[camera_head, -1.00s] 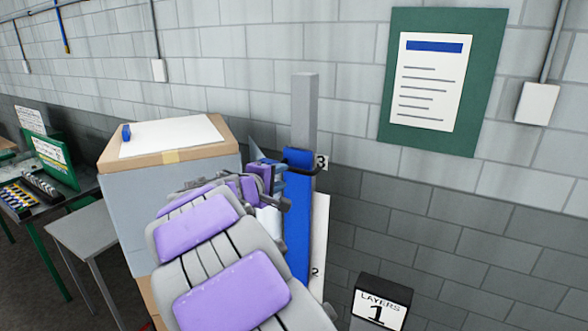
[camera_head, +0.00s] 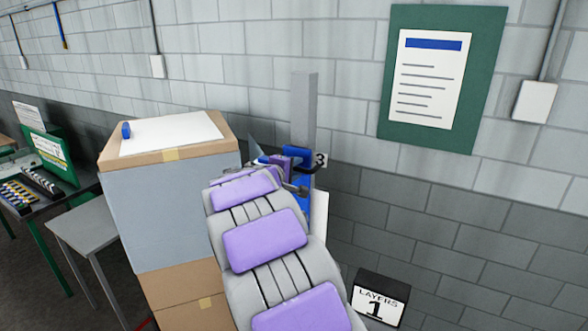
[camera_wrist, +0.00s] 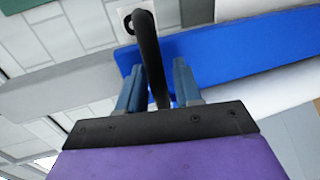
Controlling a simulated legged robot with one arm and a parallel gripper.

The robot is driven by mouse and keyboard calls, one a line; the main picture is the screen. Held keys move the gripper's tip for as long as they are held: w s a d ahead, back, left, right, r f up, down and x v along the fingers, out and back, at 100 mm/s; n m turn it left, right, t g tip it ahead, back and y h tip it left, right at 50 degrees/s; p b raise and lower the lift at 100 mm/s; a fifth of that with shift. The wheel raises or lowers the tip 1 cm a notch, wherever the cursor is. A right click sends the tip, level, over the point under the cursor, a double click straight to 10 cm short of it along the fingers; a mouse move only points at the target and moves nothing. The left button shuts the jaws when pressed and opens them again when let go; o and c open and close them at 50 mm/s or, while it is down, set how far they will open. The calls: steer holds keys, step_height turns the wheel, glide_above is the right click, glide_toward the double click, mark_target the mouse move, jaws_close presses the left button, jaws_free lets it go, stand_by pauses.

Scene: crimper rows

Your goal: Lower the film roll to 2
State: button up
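The grey post (camera_head: 304,100) stands by the wall with a blue carriage (camera_head: 297,152) level with the label 3 (camera_head: 320,160). A black handle sticks out from the carriage; in the wrist view, this handle (camera_wrist: 150,50) runs between my two blue-grey fingers. My gripper (camera_wrist: 158,75) seems open around the handle, with a small gap at the fingertips. Behind it lies a broad blue surface (camera_wrist: 225,40). A white rounded shape beside it may be the film roll; I cannot tell. My arm hides the lower post and the label 2 in the head view.
A wrapped carton stack (camera_head: 175,210) with a white sheet on top stands left of the post. A sign reading LAYERS 1 (camera_head: 380,300) stands low at right. A grey table (camera_head: 85,225) is at left. A green notice board (camera_head: 435,80) hangs on the wall.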

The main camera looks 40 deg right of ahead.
steer(key=shift+a, duration=0.15)
jaws_close()
steer(key=shift+f, duration=0.15)
